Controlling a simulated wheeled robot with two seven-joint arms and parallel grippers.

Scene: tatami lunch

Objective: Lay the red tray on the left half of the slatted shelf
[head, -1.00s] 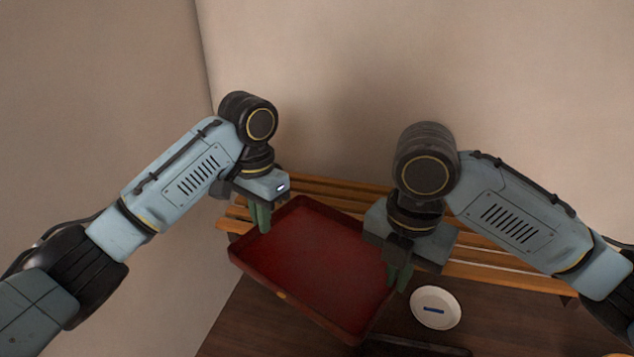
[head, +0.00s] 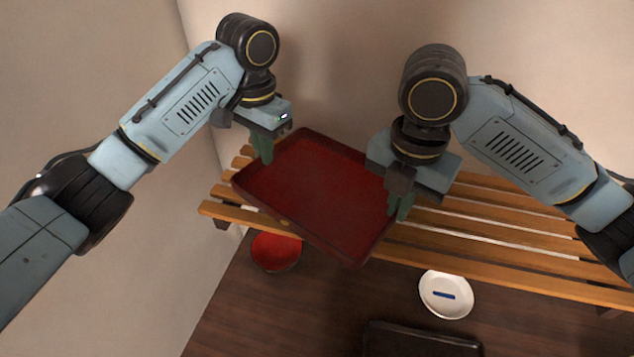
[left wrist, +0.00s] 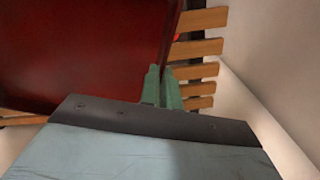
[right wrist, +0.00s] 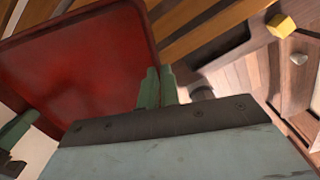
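The red tray (head: 315,195) is held between my two grippers over the left part of the slatted shelf (head: 480,230). It sits at an angle to the slats, its near corner reaching past the shelf's front edge. My left gripper (head: 262,150) is shut on its left rim, and the rim between the fingers also shows in the left wrist view (left wrist: 164,90). My right gripper (head: 400,205) is shut on its right rim, seen again in the right wrist view (right wrist: 155,88). I cannot tell whether the tray touches the slats.
A red bowl (head: 276,252) and a white dish (head: 446,296) with a blue mark are below, in front of the shelf. A dark tray (head: 420,340) lies nearer. The right wrist view shows a yellow block (right wrist: 281,26). Walls stand behind and left. The shelf's right half is clear.

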